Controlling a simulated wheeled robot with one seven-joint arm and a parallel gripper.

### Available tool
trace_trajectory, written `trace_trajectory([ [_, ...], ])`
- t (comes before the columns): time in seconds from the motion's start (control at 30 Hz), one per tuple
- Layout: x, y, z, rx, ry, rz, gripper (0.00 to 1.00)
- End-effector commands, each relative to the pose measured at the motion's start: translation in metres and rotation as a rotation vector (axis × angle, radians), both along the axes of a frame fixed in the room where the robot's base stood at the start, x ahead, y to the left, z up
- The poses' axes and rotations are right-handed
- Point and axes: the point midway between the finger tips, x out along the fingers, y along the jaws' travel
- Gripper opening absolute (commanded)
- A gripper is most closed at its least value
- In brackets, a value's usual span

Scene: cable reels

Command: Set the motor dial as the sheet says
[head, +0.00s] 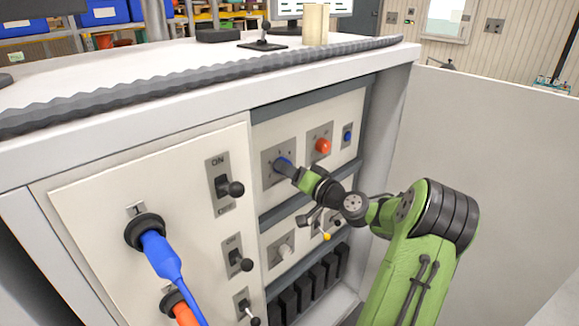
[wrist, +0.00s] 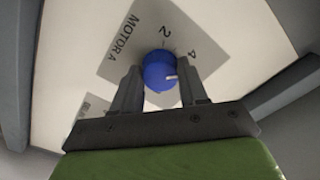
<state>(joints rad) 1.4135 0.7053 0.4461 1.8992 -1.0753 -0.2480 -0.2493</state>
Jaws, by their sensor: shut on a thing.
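The blue motor dial (wrist: 160,70) sits on a grey plate (wrist: 112,50) marked MOTOR A in the wrist view. The numbers 2 and 4 show on the plate; other marks are hidden. A short white pointer line on the dial points right, below the 4. My gripper (wrist: 160,90) is shut on the dial, one finger on each side. In the head view my gripper (head: 297,173) reaches the dial (head: 282,162) on the upper panel and covers part of it. I cannot make out a sheet in either view.
Right of the dial are an orange knob (head: 323,146) and a small blue button (head: 347,136). Below are a grey knob (head: 281,250) and a yellow-tipped lever (head: 326,236). Black switches (head: 235,188) and a blue plug (head: 160,252) are at left. A white side wall (head: 490,160) stands at right.

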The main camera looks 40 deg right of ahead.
Motion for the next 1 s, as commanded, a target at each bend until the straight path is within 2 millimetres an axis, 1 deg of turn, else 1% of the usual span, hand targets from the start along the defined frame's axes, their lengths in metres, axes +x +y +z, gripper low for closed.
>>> trace_trajectory([
  [1.0, -0.0003, 0.0004, 0.0038, 0.964, 0.032, -0.003, 0.12],
])
